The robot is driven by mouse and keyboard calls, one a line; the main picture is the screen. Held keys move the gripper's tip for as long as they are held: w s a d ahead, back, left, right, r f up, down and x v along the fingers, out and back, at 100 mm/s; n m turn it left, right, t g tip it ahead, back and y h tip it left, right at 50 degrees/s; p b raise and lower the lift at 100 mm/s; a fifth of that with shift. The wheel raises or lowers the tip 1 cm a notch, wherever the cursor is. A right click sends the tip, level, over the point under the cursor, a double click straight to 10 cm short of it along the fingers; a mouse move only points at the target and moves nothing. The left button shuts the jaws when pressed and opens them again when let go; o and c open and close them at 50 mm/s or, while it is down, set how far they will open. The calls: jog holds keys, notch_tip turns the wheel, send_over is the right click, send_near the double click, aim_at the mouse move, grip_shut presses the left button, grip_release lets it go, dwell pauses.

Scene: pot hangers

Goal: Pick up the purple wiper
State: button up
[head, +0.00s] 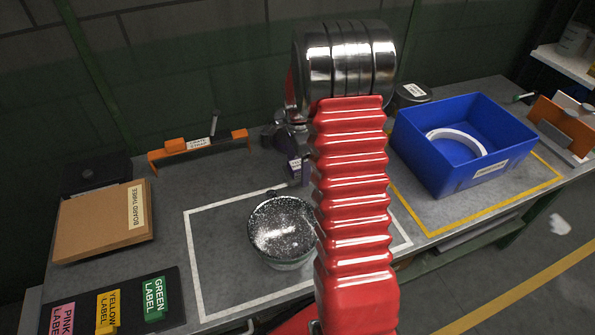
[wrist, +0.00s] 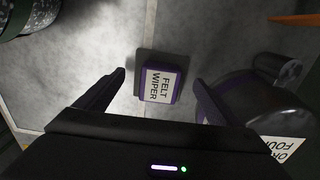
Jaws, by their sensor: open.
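The purple wiper (wrist: 160,84) lies on the grey worktop in the middle of the wrist view. It has a dark grey base and a white label reading FELT WIPER. My gripper (wrist: 161,88) is open and empty, with one dark finger on each side of the wiper and gaps between. How far the fingers are above the worktop is hard to tell. In the head view my red arm hides most of the gripper. A small purple piece with a white label shows left of the arm there, but I cannot tell if it is the wiper.
A dark rounded metallic object (wrist: 262,98) lies close to the right finger. A speckled bowl (head: 282,228) stands inside the white outline. An orange rack (head: 198,145) is at the back left. A blue bin (head: 463,140) holding a white ring stands right of my arm.

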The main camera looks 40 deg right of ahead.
aim_at(298, 164)
jog(key=shift+f, duration=0.65)
jog(key=shift+c, duration=0.7)
jog(key=c, duration=1)
jog(key=shift+r, duration=0.1)
notch_tip(298, 164, up, 10)
jog(key=shift+f, duration=0.1)
